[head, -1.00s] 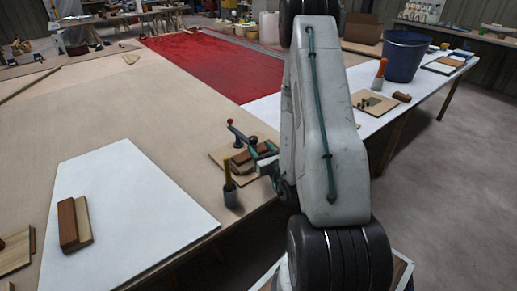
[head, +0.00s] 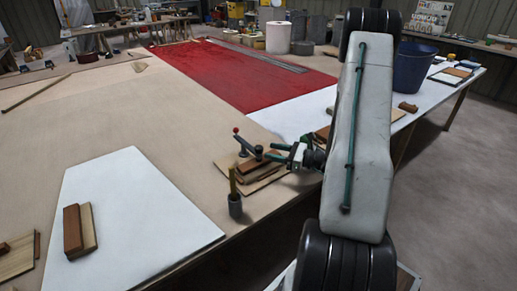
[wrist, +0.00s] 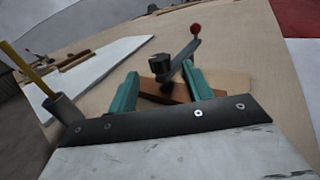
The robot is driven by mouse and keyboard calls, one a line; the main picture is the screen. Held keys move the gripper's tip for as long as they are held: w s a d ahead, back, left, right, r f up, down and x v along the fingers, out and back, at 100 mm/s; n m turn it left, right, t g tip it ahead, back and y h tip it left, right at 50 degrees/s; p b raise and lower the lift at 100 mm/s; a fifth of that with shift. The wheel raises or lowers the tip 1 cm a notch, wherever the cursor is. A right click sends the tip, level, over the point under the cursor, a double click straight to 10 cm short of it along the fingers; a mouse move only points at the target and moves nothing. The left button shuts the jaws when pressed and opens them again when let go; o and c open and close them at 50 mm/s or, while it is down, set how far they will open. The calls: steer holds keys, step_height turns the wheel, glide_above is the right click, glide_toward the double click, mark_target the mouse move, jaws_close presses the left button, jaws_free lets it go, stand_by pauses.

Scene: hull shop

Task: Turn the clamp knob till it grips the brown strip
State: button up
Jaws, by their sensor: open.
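The clamp (head: 246,142) is a dark lever tipped with a red ball, with a black knob (head: 259,152) beside it. It stands over the brown strip (head: 262,160) on a pale board near the table's front edge. In the wrist view the knob (wrist: 160,66) stands between and just beyond my fingertips, with the lever rising right to the red ball (wrist: 195,28). The strip (wrist: 168,92) shows between the fingers, partly hidden by them. My gripper (head: 280,152) has green fingers, is open and reaches toward the knob from the right. I cannot tell whether the clamp touches the strip.
A white panel (head: 130,205) lies to the left, bearing a wooden block (head: 78,228). A blue bucket (head: 413,68) stands at the back right. Bare table lies behind the clamp.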

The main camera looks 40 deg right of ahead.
mark_target(258, 147)
steer(key=x, duration=0.6)
steer(key=shift+w+a, duration=0.1)
steer(key=shift+w, duration=0.1)
steer(key=shift+c, duration=0.2)
steer(key=c, duration=0.9)
